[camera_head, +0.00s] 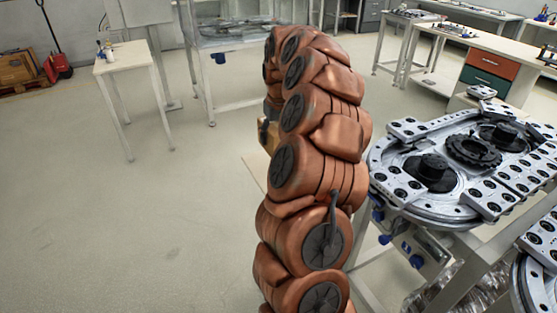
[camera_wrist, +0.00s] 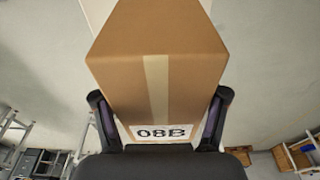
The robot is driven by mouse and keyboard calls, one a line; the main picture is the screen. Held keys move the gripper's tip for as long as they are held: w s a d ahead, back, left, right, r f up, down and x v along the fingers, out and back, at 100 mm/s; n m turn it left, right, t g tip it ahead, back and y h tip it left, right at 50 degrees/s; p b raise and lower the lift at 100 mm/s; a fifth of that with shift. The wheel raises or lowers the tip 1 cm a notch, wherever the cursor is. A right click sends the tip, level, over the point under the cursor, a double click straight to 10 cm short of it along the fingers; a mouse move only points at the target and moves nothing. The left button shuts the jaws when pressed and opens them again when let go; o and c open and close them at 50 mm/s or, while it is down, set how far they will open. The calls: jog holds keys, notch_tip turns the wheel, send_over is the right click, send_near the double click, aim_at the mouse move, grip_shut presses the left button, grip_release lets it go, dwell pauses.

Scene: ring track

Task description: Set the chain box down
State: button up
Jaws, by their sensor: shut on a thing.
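The chain box is most likely the brown cardboard box (camera_wrist: 125,75) in the wrist view. It has a pale tape strip down its middle and a white label reading "08B" low on the near face. My gripper (camera_wrist: 160,95) is shut on it, one dark finger at each side. The box fills the top middle of the view, and its far end is cut off by the frame. In the head view only a small brown piece, perhaps of this box (camera_head: 267,135), shows behind my orange arm.
A ring track (camera_head: 455,160) with dark hubs stands on a metal frame close to the right of my arm. A pale surface edge (camera_head: 257,168) shows behind the arm. A small white table (camera_head: 125,57) with bottles stands back left. The floor (camera_head: 120,220) at left is clear.

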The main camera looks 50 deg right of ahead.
jog(key=shift+f+p, duration=0.8)
jog(key=shift+f, duration=3.2)
jog(key=shift+f, duration=0.15)
jog(key=o, duration=1.8)
